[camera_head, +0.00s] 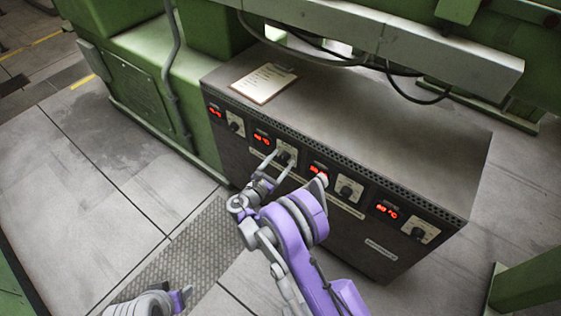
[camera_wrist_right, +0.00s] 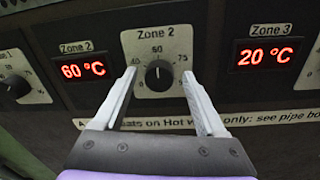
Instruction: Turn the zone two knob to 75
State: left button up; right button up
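The zone two knob (camera_wrist_right: 158,75) is black and round on a pale dial plate marked 40, 60 and 75. Its pointer is up, at about 60. The zone two display (camera_wrist_right: 83,70) reads 60 °C in red. In the head view the knob (camera_head: 284,157) is partly hidden by my right gripper (camera_head: 275,165). In the wrist view my right gripper (camera_wrist_right: 158,78) is open, one finger on each side of the knob, with visible gaps and nothing held. Depth to the knob is hard to tell.
The zone three display (camera_wrist_right: 268,54) reads 20 °C. The zone one knob (camera_wrist_right: 14,88) is at the left. The dark control cabinet (camera_head: 380,120) carries a clipboard (camera_head: 264,83) on top. Green machinery and hanging cables stand behind it. The floor to the left is clear.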

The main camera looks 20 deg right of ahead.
grip_shut()
dwell(0.3)
jog(key=m+b, duration=0.1)
jog(key=m, duration=0.2)
jog(key=shift+f, duration=0.15)
jog(key=m+b, duration=0.1)
jog(key=m, duration=0.1)
jog(key=shift+m, duration=0.4)
jog(key=m+b, duration=0.1)
jog(key=m, duration=0.2)
jog(key=shift+m+h+b, duration=0.3)
jog(key=shift+m+b, duration=0.1)
jog(key=shift+m, duration=1.3)
